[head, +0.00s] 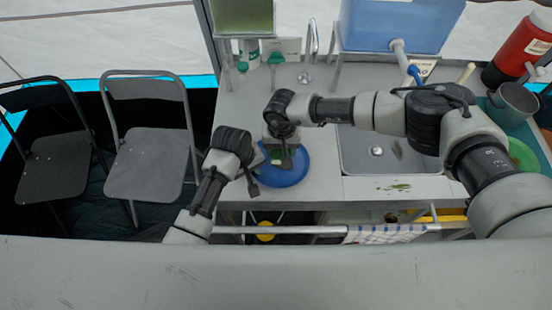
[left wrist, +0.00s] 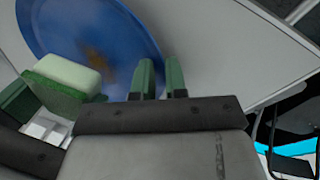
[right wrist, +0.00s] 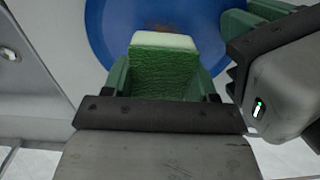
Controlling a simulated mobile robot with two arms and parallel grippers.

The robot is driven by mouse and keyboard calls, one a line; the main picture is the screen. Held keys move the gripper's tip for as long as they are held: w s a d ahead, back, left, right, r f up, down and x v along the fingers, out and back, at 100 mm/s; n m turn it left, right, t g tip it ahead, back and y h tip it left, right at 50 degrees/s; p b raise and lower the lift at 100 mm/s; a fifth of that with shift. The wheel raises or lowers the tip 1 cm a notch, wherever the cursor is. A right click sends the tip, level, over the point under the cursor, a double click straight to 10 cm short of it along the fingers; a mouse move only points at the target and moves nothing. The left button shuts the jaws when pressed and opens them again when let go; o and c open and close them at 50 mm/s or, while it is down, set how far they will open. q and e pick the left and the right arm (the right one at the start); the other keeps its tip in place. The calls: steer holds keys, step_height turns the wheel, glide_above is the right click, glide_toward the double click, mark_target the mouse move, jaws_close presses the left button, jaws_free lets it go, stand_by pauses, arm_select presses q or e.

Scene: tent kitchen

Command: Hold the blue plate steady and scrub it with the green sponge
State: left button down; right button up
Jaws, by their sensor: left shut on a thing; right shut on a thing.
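The blue plate (head: 290,178) lies on the grey counter near its front edge. My left gripper (head: 254,186) is shut on the plate's rim at the left; in the left wrist view its green fingers (left wrist: 160,80) meet the rim of the plate (left wrist: 60,25). A blurred brown stain (left wrist: 103,62) shows on the plate. My right gripper (head: 282,152) is shut on the green sponge (right wrist: 165,70), which has a pale top, and holds it over the plate. The sponge also shows in the left wrist view (left wrist: 65,78). I cannot tell whether it touches the plate.
A sink basin (head: 375,155) is to the right of the plate, with a blue water tank (head: 400,22) behind. Green-capped bottles (head: 275,62) stand at the back left. A grey pot (head: 515,103) is at the far right. Two folding chairs (head: 155,155) stand at the left.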

arm_select(q)
steer(key=shift+s+a+f, duration=0.1)
steer(key=shift+a, duration=0.1)
arm_select(e)
steer(key=shift+w+d+r, duration=0.1)
steer(key=shift+r, duration=2.95)
arm_select(q)
steer(key=c, duration=1.1)
jaws_free()
steer(key=shift+v, duration=0.85)
steer(key=shift+d+v, duration=0.15)
steer(key=shift+v, duration=1.65)
steer(key=shift+d+v, duration=0.15)
steer(key=shift+v, duration=1.7)
